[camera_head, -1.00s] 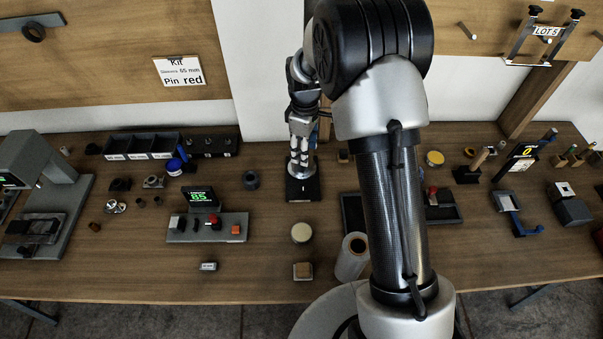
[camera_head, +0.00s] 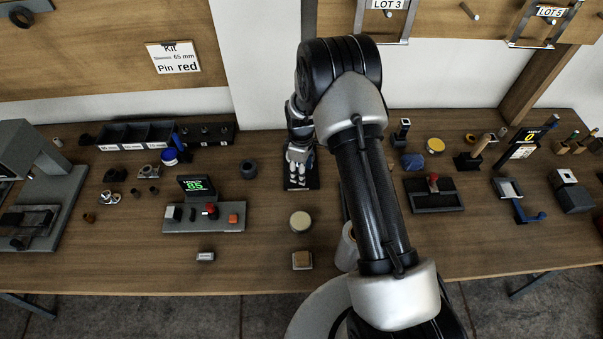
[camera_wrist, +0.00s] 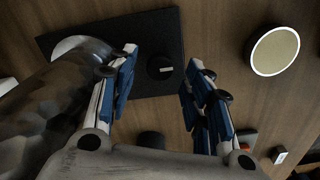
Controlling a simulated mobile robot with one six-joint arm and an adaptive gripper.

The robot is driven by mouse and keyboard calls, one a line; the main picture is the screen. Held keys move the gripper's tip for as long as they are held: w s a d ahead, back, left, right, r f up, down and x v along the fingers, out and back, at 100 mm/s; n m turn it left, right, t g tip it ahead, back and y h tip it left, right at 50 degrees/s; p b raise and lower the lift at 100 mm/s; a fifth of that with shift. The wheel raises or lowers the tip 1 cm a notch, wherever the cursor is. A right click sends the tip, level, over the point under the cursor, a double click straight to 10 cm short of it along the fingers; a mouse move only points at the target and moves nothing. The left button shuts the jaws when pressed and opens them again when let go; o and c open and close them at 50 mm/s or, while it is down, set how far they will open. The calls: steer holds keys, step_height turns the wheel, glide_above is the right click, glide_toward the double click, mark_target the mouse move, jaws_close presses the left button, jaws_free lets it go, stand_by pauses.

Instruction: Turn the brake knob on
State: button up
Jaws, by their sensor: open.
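The knob (camera_wrist: 160,67) is a small round black one with a white mark, on a dark rectangular plate (camera_wrist: 215,50) in the wrist view. My gripper (camera_wrist: 163,57) is open, its blue-padded fingers apart on either side of the knob in that picture. No contact with the knob shows, and the height gap is hard to judge. In the head view my gripper (camera_head: 299,178) points down over the plate (camera_head: 313,180) and hides the knob. A rounded grey metallic shape (camera_wrist: 55,95) fills the left of the wrist view, partly behind the left finger.
A cream-topped disc (camera_wrist: 275,51) is right of the plate in the wrist view and nearer me in the head view (camera_head: 300,222). A control panel (camera_head: 205,226) with a lit display stands left of the plate. My arm hides the bench just right of it.

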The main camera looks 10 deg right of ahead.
steer(key=shift+f, duration=0.85)
steer(key=shift+c, duration=0.2)
steer(key=c, duration=1)
steer(key=shift+m, duration=0.3)
steer(key=shift+c, duration=0.2)
steer(key=m+b, duration=0.1)
steer(key=m, duration=0.2)
steer(key=shift+m+b, duration=0.3)
steer(key=m+b, duration=0.1)
steer(key=m, duration=0.3)
steer(key=shift+m, duration=0.3)
steer(key=m, duration=0.4)
steer(key=shift+m+b, duration=0.3)
steer(key=shift+b, duration=0.05)
steer(key=shift+m, duration=2.2)
